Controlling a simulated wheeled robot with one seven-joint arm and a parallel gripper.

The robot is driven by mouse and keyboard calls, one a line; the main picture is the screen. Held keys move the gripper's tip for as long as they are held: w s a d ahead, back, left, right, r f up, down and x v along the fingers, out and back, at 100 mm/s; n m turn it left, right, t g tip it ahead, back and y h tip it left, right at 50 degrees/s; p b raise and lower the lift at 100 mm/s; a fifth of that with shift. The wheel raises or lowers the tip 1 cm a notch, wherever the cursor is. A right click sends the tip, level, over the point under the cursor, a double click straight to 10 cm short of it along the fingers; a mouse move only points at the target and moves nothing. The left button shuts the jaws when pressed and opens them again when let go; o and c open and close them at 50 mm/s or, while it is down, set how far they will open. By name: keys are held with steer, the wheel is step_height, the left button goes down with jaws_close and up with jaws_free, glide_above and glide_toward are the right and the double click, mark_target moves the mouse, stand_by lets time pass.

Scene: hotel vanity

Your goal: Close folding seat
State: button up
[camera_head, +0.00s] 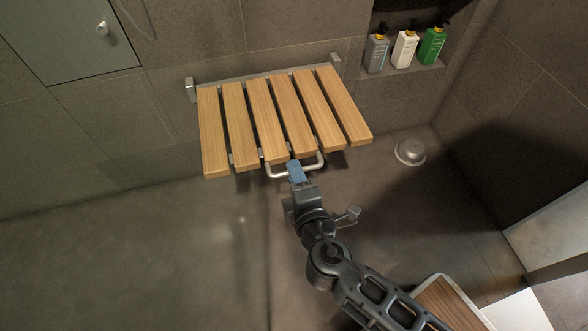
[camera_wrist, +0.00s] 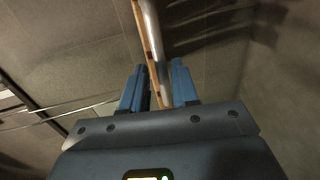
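The folding seat (camera_head: 268,112) is folded down from the tiled wall, with its wooden slats lying roughly level. A curved metal handle (camera_head: 278,176) sticks out at its front edge. My gripper (camera_head: 295,166) is at this handle, its blue fingers overlapping the handle's middle. In the wrist view, the two fingers of my gripper (camera_wrist: 158,68) stand apart, with the metal handle bar (camera_wrist: 151,28) running between them. Whether they press on the bar cannot be told. A wooden edge of the seat shows beside the bar.
Brackets hold the seat to the wall (camera_head: 290,40). Several pump bottles (camera_head: 404,50) stand in a niche at the upper right. A round metal fitting (camera_head: 411,151) sits on the floor right of the seat. A wooden-topped piece (camera_head: 450,303) is at the lower right. The floor (camera_head: 150,260) at left is clear.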

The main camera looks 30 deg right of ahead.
steer(key=shift+x, duration=0.9)
steer(key=shift+s, duration=0.1)
steer(key=shift+c, duration=0.3)
steer(key=c, duration=0.4)
steer(key=shift+r, duration=0.1)
jaws_close()
